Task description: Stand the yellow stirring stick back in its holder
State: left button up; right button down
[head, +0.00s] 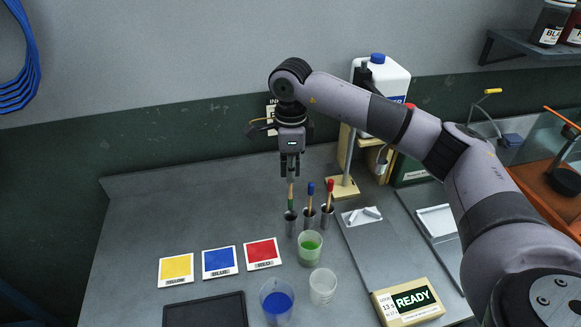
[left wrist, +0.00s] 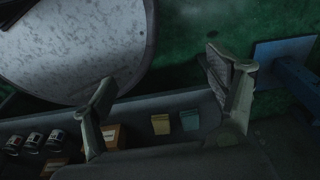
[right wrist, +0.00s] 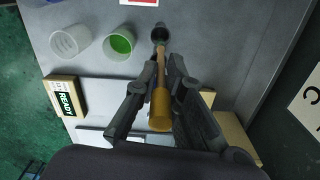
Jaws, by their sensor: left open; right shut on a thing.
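My right gripper (head: 290,170) is shut on the yellow stirring stick (head: 291,190), upright with its lower part green. The stick's yellow end (right wrist: 159,112) shows between the fingers in the right wrist view. The stick is over the left metal holder (head: 291,224), which also shows in the right wrist view (right wrist: 160,33). Its lower end is at the holder's mouth; I cannot tell whether it is inside. A blue stick (head: 311,190) and a red stick (head: 330,188) stand in two holders to the right. My left gripper (left wrist: 165,100) is open and empty, away from the bench.
A cup of green liquid (head: 310,248), a clear cup (head: 322,287) and a cup of blue liquid (head: 277,303) stand in front of the holders. Yellow (head: 176,270), blue (head: 220,262) and red (head: 262,253) cards lie left. A READY box (head: 408,302) is front right. The bench's back left is clear.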

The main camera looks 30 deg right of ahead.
aim_at(290, 195)
pick_arm(q)
notch_tip(290, 195, down, 6)
jog(key=s+b, duration=0.1)
jog(key=b, duration=0.5)
jog(key=shift+f, duration=0.25)
pick_arm(e)
jog(key=shift+f, duration=4.25)
jog(key=c, duration=1.6)
grip_release()
pick_arm(q)
jog(key=shift+a, duration=0.1)
pick_arm(e)
jog(key=shift+r, duration=0.15)
notch_tip(290, 195, up, 12)
jog(key=shift+f, duration=0.1)
